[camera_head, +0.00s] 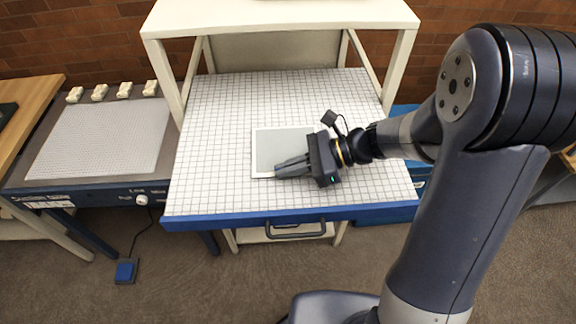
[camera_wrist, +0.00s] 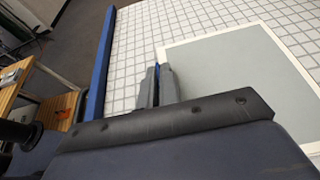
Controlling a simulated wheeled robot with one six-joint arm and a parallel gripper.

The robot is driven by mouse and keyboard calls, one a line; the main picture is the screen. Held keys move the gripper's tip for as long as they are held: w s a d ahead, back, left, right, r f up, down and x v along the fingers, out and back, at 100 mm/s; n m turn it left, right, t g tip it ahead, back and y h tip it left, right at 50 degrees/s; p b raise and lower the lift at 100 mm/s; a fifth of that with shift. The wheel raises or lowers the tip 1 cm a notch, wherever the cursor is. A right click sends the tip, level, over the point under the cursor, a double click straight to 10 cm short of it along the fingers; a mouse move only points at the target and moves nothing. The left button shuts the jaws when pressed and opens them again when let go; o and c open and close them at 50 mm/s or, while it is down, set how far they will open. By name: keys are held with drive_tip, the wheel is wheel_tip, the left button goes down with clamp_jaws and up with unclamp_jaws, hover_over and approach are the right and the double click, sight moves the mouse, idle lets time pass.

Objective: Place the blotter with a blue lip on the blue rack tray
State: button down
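The blotter (camera_head: 265,148) is a flat grey-green sheet with a white border. It lies on the white gridded worktop. In the wrist view the blotter (camera_wrist: 240,70) fills the right side. My gripper (camera_head: 276,169) is low over its near left part, with the fingers pointing left. In the wrist view my gripper (camera_wrist: 159,85) has its fingers close together at the blotter's edge, with a thin blue strip, seemingly the lip, between them. The rest of the lip is hidden. I cannot tell which thing is the blue rack tray; a blue unit (camera_head: 407,112) shows at the right, partly behind my arm.
The gridded worktop (camera_head: 215,110) has a blue front edge (camera_head: 250,216) and a white shelf (camera_head: 280,14) above its back. A bench with a perforated grey plate (camera_head: 100,140) stands at the left. A blue pedal (camera_head: 125,271) lies on the floor. The worktop's left part is clear.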

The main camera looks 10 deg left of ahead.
drive_tip(key=shift+f, duration=0.25)
drive_tip(key=c, duration=1.6)
unclamp_jaws()
drive_tip(key=shift+r, duration=0.1)
drive_tip(key=shift+c, duration=0.2)
drive_tip(key=shift+r, duration=0.2)
drive_tip(key=b+v, duration=0.2)
drive_tip(key=v, duration=1)
drive_tip(key=shift+f, duration=0.1)
